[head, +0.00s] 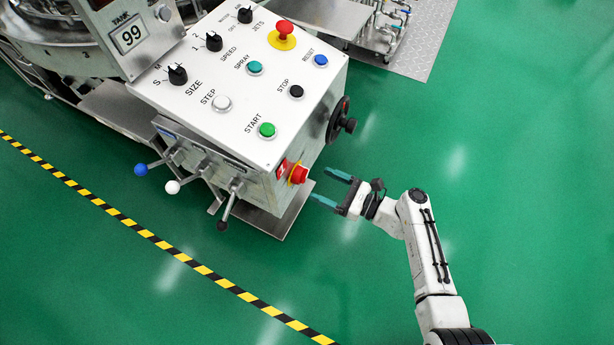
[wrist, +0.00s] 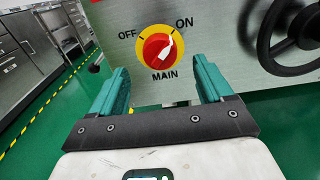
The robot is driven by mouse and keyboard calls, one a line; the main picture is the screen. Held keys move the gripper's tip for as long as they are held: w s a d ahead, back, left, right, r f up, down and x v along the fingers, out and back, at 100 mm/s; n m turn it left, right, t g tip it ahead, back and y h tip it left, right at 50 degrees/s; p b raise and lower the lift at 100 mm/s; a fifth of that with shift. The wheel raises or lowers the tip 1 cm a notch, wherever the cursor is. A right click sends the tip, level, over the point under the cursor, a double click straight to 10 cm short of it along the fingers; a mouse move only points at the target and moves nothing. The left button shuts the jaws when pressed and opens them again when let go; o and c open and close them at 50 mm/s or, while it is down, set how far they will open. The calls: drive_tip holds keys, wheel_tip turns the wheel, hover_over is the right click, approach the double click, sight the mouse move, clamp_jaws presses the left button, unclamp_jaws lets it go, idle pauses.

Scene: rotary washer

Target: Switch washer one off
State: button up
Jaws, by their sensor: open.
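The main switch (head: 298,174) is a red knob on a yellow disc, set low on the end face of the washer's control box (head: 275,205). In the wrist view the main switch (wrist: 158,49) sits between "OFF" at upper left and "ON" at upper right, with "MAIN" below. Its white mark slants toward the ON side. My gripper (head: 322,186) is open and empty, with its teal fingers pointing at the switch from the right, a short gap away. In the wrist view my gripper (wrist: 162,80) has a finger on either side below the knob, apart from it.
A black handwheel (head: 341,120) sticks out of the same face, and the wrist view shows it close on the right. Levers with blue, white and black knobs (head: 172,187) project at the front. A red emergency button (head: 284,30) is on top. Green floor at right is clear.

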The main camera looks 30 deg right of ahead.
sight(300, 176)
drive_tip(key=x, duration=0.6)
drive_tip(key=c, duration=1)
